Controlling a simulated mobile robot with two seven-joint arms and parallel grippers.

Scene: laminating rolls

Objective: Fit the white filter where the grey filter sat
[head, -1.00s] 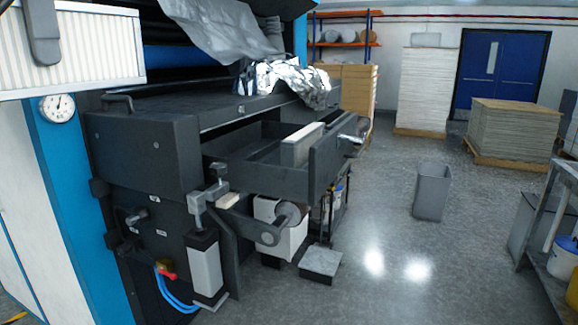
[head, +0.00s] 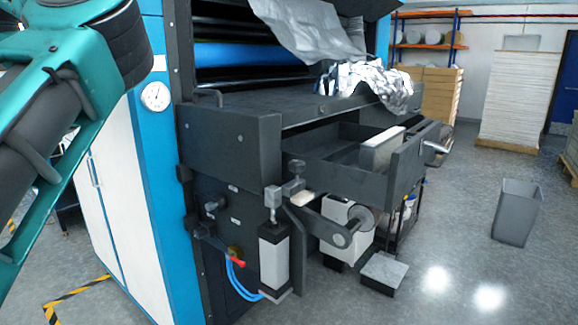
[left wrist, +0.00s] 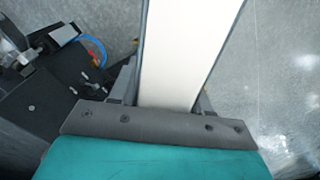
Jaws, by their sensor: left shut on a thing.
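The white filter (left wrist: 185,50) shows edge-on in the left wrist view as a long pale strip with grey borders. My left gripper (left wrist: 165,103) is shut on it, and the filter runs up out of the picture. In the head view only my teal left arm shows at the left; its gripper and the filter are outside that picture. An open dark drawer (head: 405,170) sticks out of the machine, with a pale grey-sided slab (head: 382,150) standing in it. I cannot tell whether this is the grey filter. My right gripper is in neither view.
The machine (head: 228,148) has a gauge (head: 156,96), a clamp, blue hoses (head: 240,285) and crumpled foil (head: 365,80) on top. A grey bin (head: 517,210) stands on the floor at right. A small block (head: 385,270) lies below the drawer. Floor between is clear.

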